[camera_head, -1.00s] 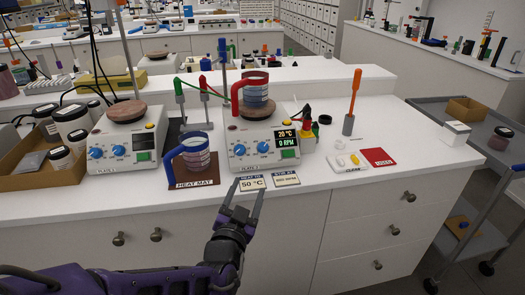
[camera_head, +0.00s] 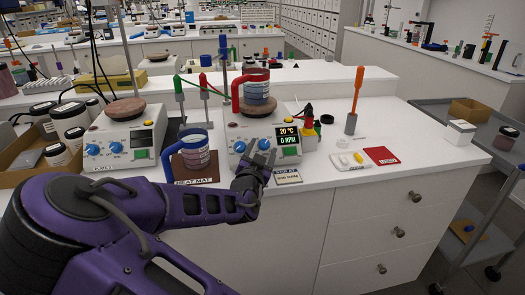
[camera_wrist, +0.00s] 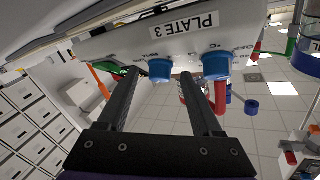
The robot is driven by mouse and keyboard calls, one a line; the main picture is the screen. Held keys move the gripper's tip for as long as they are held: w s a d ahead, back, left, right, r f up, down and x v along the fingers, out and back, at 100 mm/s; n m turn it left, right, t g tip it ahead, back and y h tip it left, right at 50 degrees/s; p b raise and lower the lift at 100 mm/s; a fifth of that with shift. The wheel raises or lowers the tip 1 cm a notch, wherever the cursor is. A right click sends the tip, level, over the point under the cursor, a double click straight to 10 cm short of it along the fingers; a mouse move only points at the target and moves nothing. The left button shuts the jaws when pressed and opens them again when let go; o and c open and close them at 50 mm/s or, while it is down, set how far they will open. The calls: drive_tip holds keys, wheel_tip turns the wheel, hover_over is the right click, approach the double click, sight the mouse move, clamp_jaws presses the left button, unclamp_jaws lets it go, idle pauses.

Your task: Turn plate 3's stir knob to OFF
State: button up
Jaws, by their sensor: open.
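Plate 3 (camera_head: 234,160) is a white hot plate on the bench with a display reading 20 °C and 0 RPM. It has two blue knobs on its front: the right one, the stir knob (camera_head: 264,144), and the left one, the heat knob (camera_head: 239,146). In the wrist view, turned over, the stir knob (camera_wrist: 160,70) is left and the heat knob (camera_wrist: 216,65) right, by the PLATE 3 label (camera_wrist: 184,23). My gripper (camera_head: 261,155) is open at the front panel. In the wrist view its fingertips (camera_wrist: 159,75) stand either side of the stir knob; I cannot tell whether they touch it.
A red-handled jar (camera_head: 256,86) stands on plate 3's top. A blue-handled jar (camera_head: 195,153) is on the heat mat just left. A second hot plate (camera_head: 120,150) stands farther left. A sign card (camera_head: 288,176) lies in front, right of my gripper.

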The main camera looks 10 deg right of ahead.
drive_tip(key=shift+w, duration=0.25)
clamp_jaws()
